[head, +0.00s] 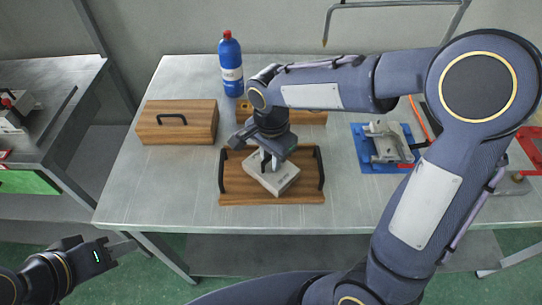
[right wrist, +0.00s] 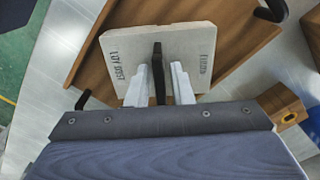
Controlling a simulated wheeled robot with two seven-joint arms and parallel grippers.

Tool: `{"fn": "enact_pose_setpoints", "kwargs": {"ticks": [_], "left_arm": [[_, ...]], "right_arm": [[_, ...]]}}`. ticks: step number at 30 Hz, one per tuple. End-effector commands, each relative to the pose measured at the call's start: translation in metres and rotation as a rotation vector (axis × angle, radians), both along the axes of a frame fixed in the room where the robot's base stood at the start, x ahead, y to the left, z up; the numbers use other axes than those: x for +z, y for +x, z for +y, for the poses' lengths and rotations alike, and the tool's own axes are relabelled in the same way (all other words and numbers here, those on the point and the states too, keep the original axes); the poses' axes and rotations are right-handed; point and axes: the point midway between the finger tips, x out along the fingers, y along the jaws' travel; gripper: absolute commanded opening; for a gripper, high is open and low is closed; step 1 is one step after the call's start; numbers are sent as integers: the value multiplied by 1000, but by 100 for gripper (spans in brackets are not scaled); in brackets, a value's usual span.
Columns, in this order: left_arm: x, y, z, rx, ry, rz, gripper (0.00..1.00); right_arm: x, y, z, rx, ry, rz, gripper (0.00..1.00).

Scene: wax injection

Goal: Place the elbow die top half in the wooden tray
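The elbow die top half is a pale grey square block (head: 283,181) with lettering on its face. It sits in the wooden tray (head: 235,195), which has a black handle at each side, and lies turned at an angle to it. In the right wrist view the block (right wrist: 115,47) has a black handle in its middle. My right gripper (right wrist: 160,68) straddles this handle, with a small gap visible on each side. It also shows over the block in the head view (head: 269,161). My left gripper (head: 128,244) is off the table's front left; its finger opening is unclear.
A closed wooden box (head: 178,124) and a blue bottle (head: 230,65) stand at the left and back. Another wooden block (head: 300,117) lies behind the tray. A blue plate with a metal fixture (head: 385,145) is at the right. The table's front left is clear.

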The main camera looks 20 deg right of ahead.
Motion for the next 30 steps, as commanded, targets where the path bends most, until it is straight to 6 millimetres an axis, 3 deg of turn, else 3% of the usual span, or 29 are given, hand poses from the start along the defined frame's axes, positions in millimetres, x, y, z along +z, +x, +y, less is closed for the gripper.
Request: {"fn": "enact_pose_setpoints", "kwargs": {"ticks": [14, 30], "left_arm": [[4, 0, 0, 0, 0, 0, 36], [12, 0, 0, 0, 0, 0, 36]], "right_arm": [[10, 1, 0, 0, 1, -3, 31], [112, 0, 0, 0, 2, -3, 31]]}}
